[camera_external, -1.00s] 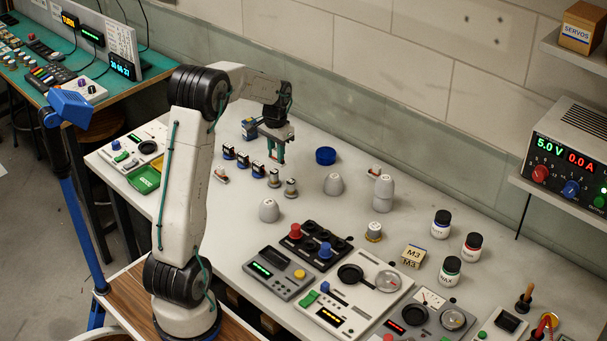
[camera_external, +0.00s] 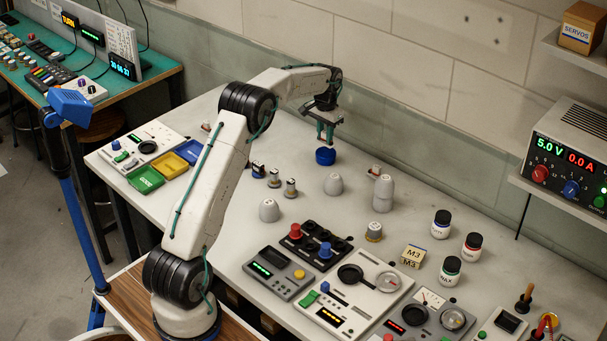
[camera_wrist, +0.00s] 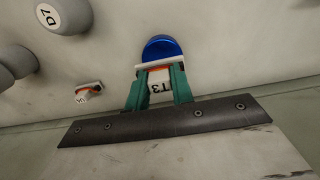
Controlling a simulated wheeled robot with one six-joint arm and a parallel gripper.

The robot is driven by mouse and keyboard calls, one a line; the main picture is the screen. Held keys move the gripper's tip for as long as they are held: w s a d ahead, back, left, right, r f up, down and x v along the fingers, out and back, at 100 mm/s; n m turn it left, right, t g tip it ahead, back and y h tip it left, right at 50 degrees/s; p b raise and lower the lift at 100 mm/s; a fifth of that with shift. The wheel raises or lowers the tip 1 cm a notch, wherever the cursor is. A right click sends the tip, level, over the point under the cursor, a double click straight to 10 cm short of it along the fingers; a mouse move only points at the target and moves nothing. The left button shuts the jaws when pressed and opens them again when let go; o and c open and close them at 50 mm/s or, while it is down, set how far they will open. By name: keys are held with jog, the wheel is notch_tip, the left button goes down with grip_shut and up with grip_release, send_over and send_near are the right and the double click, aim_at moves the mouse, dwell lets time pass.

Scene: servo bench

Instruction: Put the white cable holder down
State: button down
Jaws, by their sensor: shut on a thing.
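My gripper (camera_external: 325,135) is over the back middle of the bench, pointing down. In the wrist view its green fingers (camera_wrist: 158,88) are shut on the white cable holder (camera_wrist: 158,78), a white piece marked T3 with an orange stripe and a white plate at its far end.
A similar small white and orange piece (camera_wrist: 88,92) lies nearby on the bench. Green, yellow and blue trays (camera_external: 172,165) are at the left. The wall (camera_external: 380,130) is close behind.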

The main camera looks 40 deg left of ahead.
jog(key=shift+w+a, duration=0.1)
jog(key=shift+w, duration=0.4)
jog(key=shift+f, duration=1.8)
jog(key=shift+f, duration=0.1)
jog(key=c, duration=1.2)
grip_release()
jog(key=shift+f, duration=0.1)
